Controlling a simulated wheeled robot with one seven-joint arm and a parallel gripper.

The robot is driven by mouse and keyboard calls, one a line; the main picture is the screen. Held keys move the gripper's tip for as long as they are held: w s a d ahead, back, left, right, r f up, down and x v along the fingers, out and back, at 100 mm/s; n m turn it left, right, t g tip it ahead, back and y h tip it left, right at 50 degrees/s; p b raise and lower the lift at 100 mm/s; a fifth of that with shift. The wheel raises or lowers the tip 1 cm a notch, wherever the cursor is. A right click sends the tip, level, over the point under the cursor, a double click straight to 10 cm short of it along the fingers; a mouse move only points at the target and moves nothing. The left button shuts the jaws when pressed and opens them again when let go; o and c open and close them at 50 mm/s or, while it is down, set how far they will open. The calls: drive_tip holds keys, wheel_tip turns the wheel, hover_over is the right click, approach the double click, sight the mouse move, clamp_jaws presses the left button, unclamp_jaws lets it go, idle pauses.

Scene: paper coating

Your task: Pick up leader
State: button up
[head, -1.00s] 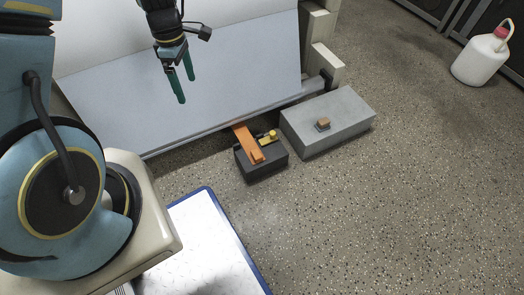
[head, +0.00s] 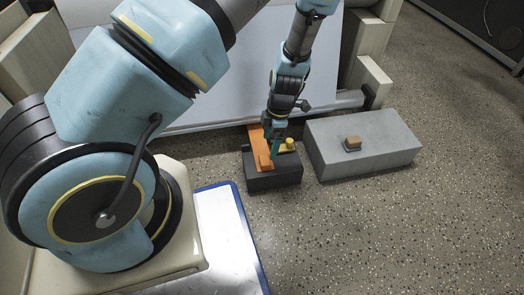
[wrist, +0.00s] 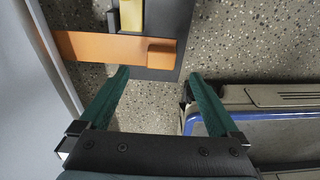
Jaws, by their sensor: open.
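The leader appears to be the flat orange strip (head: 255,136) with a raised block at its near end. It lies across the top of a dark box (head: 273,181), its far end reaching toward the white sheet. In the wrist view the orange strip (wrist: 105,47) runs across the upper left, its raised end just beyond my fingertips. My gripper (head: 275,153) points down over the dark box, close beside the strip's block. In the wrist view my gripper (wrist: 159,76) has its green fingers spread wide with nothing between them. Contact cannot be told.
A yellow knobbed piece (head: 289,145) sits on the dark box beside the strip. A grey block (head: 375,153) with a small brown-topped piece (head: 352,144) stands to the right. A white plate with a blue edge (head: 239,205) lies in front. Speckled floor is clear at right.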

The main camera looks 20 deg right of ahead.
sight(265, 159)
drive_tip(key=f+b, duration=0.1)
drive_tip(key=f, duration=0.1)
drive_tip(key=a+f+b, duration=0.1)
drive_tip(key=f, duration=0.1)
drive_tip(key=f+b, duration=0.2)
drive_tip(key=f, duration=0.1)
drive_tip(key=shift+a+f, duration=0.1)
drive_tip(key=shift+a, duration=0.2)
drive_tip(key=shift+c, duration=0.4)
drive_tip(key=c, duration=1.4)
drive_tip(key=shift+c, duration=0.2)
